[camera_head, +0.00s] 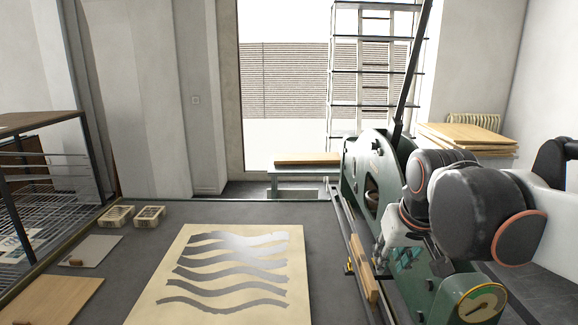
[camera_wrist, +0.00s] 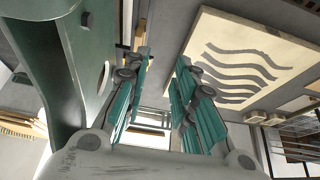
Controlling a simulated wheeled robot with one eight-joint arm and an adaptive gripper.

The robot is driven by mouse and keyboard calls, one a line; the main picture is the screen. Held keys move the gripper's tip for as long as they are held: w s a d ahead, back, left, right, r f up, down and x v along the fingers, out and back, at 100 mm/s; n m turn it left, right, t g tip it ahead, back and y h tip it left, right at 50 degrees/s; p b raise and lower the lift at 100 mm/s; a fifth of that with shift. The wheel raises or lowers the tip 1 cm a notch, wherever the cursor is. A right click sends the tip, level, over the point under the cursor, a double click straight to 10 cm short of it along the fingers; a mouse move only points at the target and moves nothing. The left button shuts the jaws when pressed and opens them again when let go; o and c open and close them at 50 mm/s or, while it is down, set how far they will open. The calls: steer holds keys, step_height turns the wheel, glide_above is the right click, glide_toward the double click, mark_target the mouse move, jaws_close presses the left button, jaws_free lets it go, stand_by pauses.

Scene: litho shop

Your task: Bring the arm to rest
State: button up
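My arm is folded at the right of the head view, beside the green press. My gripper (camera_head: 398,258) hangs below the wrist there, close to the press's near side, and is partly hidden by my own arm. In the wrist view my gripper (camera_wrist: 163,66) shows two teal-padded fingers standing well apart with nothing between them. Whether it touches the press cannot be told.
The green press (camera_head: 357,172) has a dial gauge (camera_head: 482,303) and a long dark lever. A pale slab (camera_head: 212,314) with dark wavy stripes lies on the grey bed. Two small boxes (camera_head: 149,216), a wire rack (camera_head: 50,180) and a wooden board (camera_head: 52,300) are at left.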

steer(key=s+f+t, duration=0.2)
steer(key=s+f, duration=0.6)
steer(key=s, duration=0.5)
steer(key=shift+s, duration=0.35)
